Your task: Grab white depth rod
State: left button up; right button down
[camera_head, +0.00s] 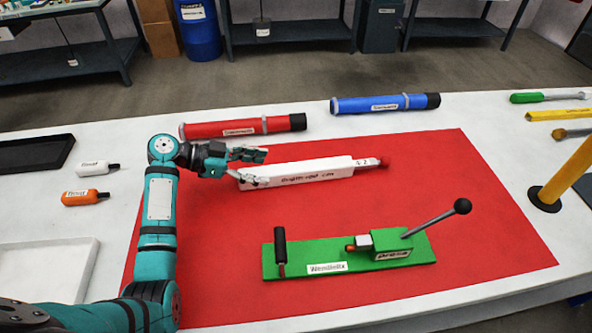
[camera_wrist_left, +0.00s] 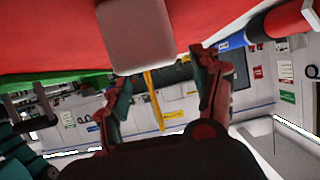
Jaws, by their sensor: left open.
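The white depth rod (camera_head: 310,171) lies on the red mat (camera_head: 420,155), its red tip pointing right. My left gripper (camera_head: 260,168) is open at the rod's left end. One finger shows at the far side and one at the near side, partly over the rod. In the left wrist view the rod's pale end (camera_wrist_left: 136,36) shows at the top against the red mat, offset from the open fingers (camera_wrist_left: 162,68). No grip on the rod shows. My right gripper is not in view.
A red tube (camera_head: 235,128) and a blue tube (camera_head: 375,104) lie behind the rod. A green press fixture (camera_head: 325,262) with a raised lever stands in front. White (camera_head: 92,168) and orange (camera_head: 82,198) bottles lie left. A yellow post (camera_head: 565,172) stands right.

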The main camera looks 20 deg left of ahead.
aim_at(279, 169)
pick_arm(q)
jog(key=x, duration=0.3)
jog(key=shift+w+d+p, duration=0.3)
jog(key=shift+d, duration=0.1)
jog(key=shift+r, duration=0.1)
grip_shut()
